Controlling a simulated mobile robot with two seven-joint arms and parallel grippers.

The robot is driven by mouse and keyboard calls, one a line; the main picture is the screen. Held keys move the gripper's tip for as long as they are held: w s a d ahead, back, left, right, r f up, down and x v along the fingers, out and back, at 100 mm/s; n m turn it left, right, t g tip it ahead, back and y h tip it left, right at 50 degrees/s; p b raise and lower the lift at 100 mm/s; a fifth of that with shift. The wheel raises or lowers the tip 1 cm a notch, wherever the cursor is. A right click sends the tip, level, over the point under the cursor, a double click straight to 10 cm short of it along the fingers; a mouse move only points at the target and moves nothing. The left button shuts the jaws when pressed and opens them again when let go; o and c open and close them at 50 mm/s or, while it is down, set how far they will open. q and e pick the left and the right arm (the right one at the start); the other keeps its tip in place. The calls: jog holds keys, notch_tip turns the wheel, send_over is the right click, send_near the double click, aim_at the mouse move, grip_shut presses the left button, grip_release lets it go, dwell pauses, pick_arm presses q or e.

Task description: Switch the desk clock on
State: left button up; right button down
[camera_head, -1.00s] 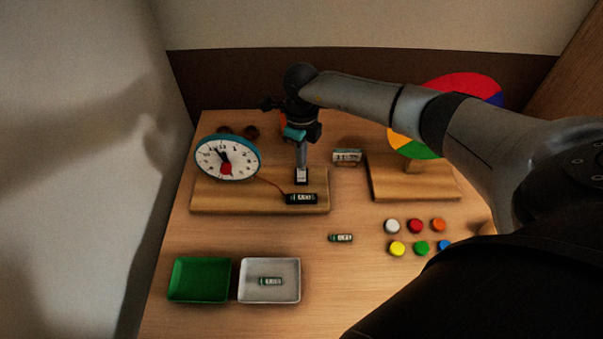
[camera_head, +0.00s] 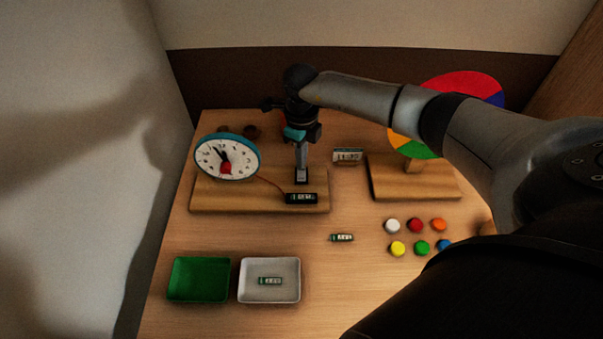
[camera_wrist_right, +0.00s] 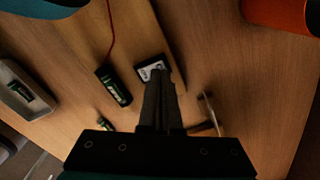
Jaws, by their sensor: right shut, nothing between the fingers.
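The desk clock (camera_head: 236,155), a round white dial with a blue rim, stands tilted on the left of a wooden board (camera_head: 235,200). A small black-and-white switch (camera_head: 302,180) sits on the board's right half. It also shows in the right wrist view (camera_wrist_right: 147,71). A black holder with a battery (camera_head: 301,198) lies just in front, joined to the clock by a red wire. My right gripper (camera_head: 302,168) is shut and empty, pointing down at the switch, its tips covering part of it. Whether they touch is unclear. My left gripper is not in view.
A small display card (camera_head: 347,156) stands right of the switch. A colour wheel on a wooden base (camera_head: 415,188) is further right. A loose battery (camera_head: 342,237), several coloured discs (camera_head: 415,226), a green tray (camera_head: 200,262) and a white tray (camera_head: 290,268) with a battery lie in front.

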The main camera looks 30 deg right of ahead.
jog(key=shift+f+b, duration=0.65)
jog(key=shift+f, duration=0.25)
jog(key=shift+s+r, duration=0.1)
notch_tip(320, 180, up, 7)
jog(key=p, duration=0.6)
dwell(0.4)
dwell(0.4)
